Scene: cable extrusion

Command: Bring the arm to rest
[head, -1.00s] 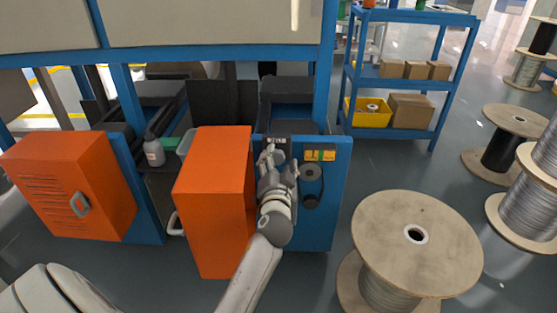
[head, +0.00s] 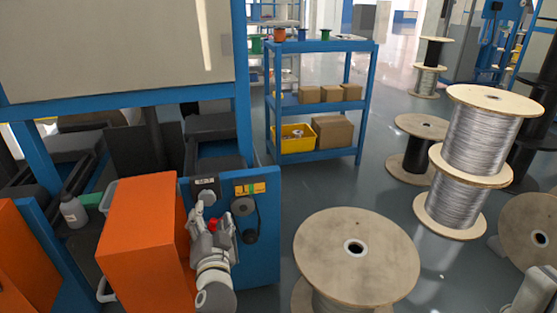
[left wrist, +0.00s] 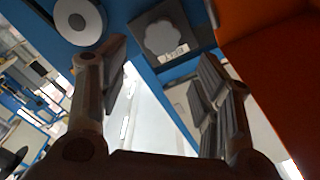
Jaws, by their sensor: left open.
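My left gripper (head: 213,212) is in front of the blue control panel (head: 262,255), fingers spread and nothing seen between them. Behind the fingers the panel carries a red button (head: 213,224), partly hidden by the gripper, and a dark round dial (head: 243,207) to the right. In the left wrist view the open fingers (left wrist: 158,85) stand apart, with a grey lobed knob (left wrist: 165,37) on a dark plate and a round grey dial (left wrist: 80,20) beyond them. They look clear of the knob. My right gripper is not in view.
An orange cabinet (head: 143,235) stands close to the left of my left gripper. A large wooden spool (head: 325,245) stands to the right of the panel, and a blue shelf (head: 318,153) with boxes is behind. More spools (head: 480,130) stand at right, with floor between.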

